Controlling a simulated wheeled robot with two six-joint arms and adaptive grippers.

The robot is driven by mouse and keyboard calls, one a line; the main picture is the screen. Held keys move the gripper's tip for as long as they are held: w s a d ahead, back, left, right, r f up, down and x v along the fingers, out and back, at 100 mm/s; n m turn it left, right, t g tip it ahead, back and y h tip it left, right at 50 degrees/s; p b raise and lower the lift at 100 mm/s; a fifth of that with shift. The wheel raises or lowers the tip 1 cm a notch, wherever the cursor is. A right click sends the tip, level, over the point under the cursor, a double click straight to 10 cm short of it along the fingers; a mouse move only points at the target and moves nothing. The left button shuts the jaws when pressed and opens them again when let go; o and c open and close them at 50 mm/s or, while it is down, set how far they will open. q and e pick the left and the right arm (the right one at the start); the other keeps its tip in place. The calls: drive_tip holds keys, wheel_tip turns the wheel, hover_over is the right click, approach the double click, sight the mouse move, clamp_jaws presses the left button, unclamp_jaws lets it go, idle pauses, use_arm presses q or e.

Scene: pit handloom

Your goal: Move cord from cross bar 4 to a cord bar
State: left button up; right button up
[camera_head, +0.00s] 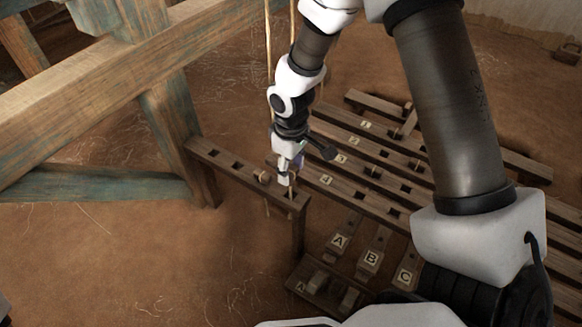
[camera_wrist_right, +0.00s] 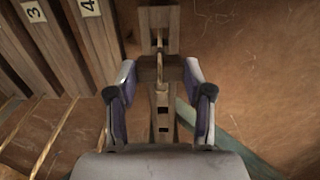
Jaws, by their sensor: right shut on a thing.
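My right gripper (camera_head: 287,178) is over the near end of the dark cord bar (camera_head: 225,160), a narrow wooden bar with square holes. In the right wrist view its two fingers (camera_wrist_right: 160,72) stand on either side of a pale cord (camera_wrist_right: 159,66), with the bar (camera_wrist_right: 162,135) beyond. The gripper is shut on the cord; the exact contact is hard to see. Cross bar 4 (camera_head: 350,192), with its number plate, lies just right of the gripper; it also shows in the wrist view (camera_wrist_right: 90,38). A small tan loop (camera_head: 263,177) sits on the cord bar. My left gripper is out of view.
More numbered cross bars (camera_head: 375,148) with square holes lie to the right. Lettered pedals A, B and C (camera_head: 370,259) are at lower right. A large loom beam (camera_head: 100,95) and post stand at left. Thin cords (camera_head: 268,45) hang behind my right arm.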

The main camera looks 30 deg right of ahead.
sight(291, 185)
wheel_tip(291, 185, down, 2)
drive_tip(key=shift+f+b, duration=0.2)
drive_tip(key=shift+b, duration=0.85)
drive_tip(key=shift+f+b, duration=0.8)
drive_tip(key=shift+f, duration=1.35)
drive_tip(key=o, duration=1.1)
drive_tip(key=shift+c, duration=0.2)
